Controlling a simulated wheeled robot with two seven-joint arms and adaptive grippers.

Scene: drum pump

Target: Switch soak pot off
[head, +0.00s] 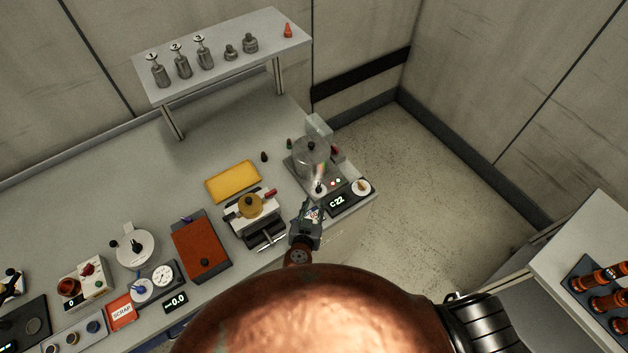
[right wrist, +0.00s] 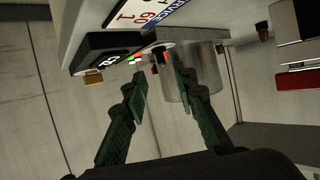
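The soak pot appears to be the clear vessel (head: 311,157) on a grey base at the bench's right end; it also shows in the right wrist view (right wrist: 198,78). Its front has a black display (head: 337,204) reading C22, small red and green lights (right wrist: 135,60), and a black knob (head: 319,188) on a pale round plate. My right gripper (head: 311,211) is just in front of this knob. In the right wrist view its two fingers (right wrist: 160,83) are apart, with the knob (right wrist: 161,57) beyond and between their tips. Contact cannot be told. My left gripper is out of view.
A pale dial (head: 361,187) sits right of the display. A press-like device with a yellow round top (head: 251,205) stands close left of my right gripper. A yellow pad (head: 233,181) lies behind it. A raised shelf (head: 222,55) holds several metal weights.

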